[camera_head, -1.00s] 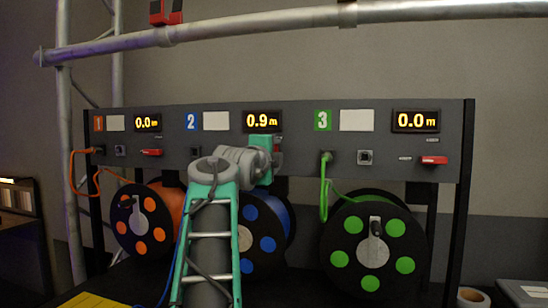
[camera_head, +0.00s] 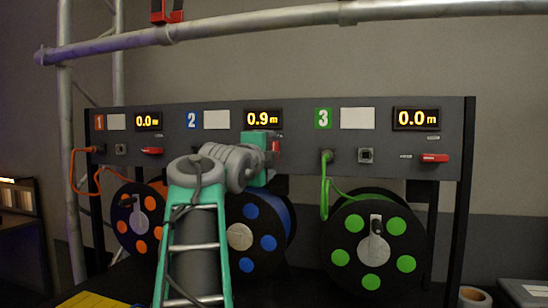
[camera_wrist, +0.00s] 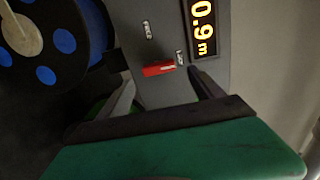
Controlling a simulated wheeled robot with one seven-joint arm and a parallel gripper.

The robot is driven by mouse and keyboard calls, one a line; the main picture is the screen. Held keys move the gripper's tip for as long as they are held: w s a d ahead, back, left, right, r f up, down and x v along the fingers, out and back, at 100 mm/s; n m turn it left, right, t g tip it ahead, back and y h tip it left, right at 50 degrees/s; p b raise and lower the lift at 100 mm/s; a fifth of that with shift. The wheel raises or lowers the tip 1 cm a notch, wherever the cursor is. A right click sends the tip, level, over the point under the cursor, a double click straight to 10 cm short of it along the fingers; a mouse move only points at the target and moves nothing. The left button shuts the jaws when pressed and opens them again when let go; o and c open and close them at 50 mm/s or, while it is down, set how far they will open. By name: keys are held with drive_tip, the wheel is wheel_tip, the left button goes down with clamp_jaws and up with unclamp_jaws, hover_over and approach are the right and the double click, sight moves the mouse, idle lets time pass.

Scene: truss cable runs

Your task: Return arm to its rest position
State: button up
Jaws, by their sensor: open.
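My gripper (camera_wrist: 163,78) is open and empty. In the wrist view its two dark fingers stand apart on either side of a red lever (camera_wrist: 158,69) on the grey panel. Whether they touch the panel is unclear. In the head view the teal hand (camera_head: 257,148) is in front of section 2, below its 0.9 m display (camera_head: 263,118), and it hides the fingers. My arm is bent, reaching up from the bottom of the picture.
The grey panel (camera_head: 290,145) carries three sections. Below it hang an orange reel (camera_head: 137,222), a blue reel (camera_head: 262,230) and a green reel (camera_head: 375,245). A green cable (camera_head: 324,190) and an orange cable (camera_head: 82,175) loop from the panel. A metal truss pipe (camera_head: 250,27) crosses above.

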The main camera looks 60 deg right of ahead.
drive_tip(key=shift+s+a+f, duration=0.1)
drive_tip(key=shift+s+a, duration=0.05)
drive_tip(key=shift+a, duration=0.55)
drive_tip(key=shift+s+a, duration=0.1)
drive_tip(key=shift+a, duration=0.6)
